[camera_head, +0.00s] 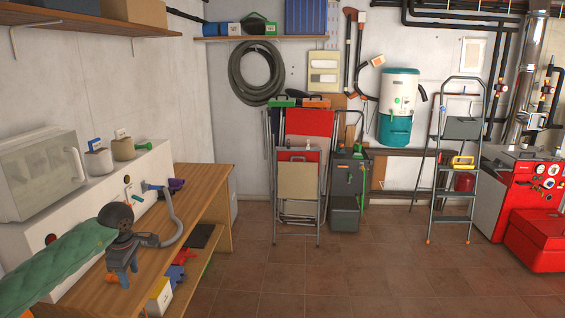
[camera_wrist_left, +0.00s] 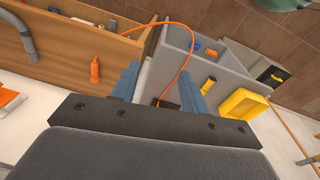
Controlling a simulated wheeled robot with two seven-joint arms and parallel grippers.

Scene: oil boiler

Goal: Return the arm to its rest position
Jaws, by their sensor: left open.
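My left arm, in a green padded sleeve (camera_head: 60,265), comes in from the left in the head view, over the wooden workbench. My left gripper (camera_head: 122,274) hangs at its end, with blue fingers pointing down near the bench's front edge. In the left wrist view the two blue fingers of the left gripper (camera_wrist_left: 158,82) stand apart with nothing between them. A grey open box (camera_wrist_left: 185,62) lies beyond the fingers there. My right arm and gripper are not in view.
The workbench (camera_head: 200,187) carries a white unit (camera_head: 75,210) with a grey hose close to my arm. A folding chair (camera_head: 300,190), a stepladder (camera_head: 455,160) and a red boiler (camera_head: 500,200) stand farther off. The tiled floor (camera_head: 350,275) in the middle is clear.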

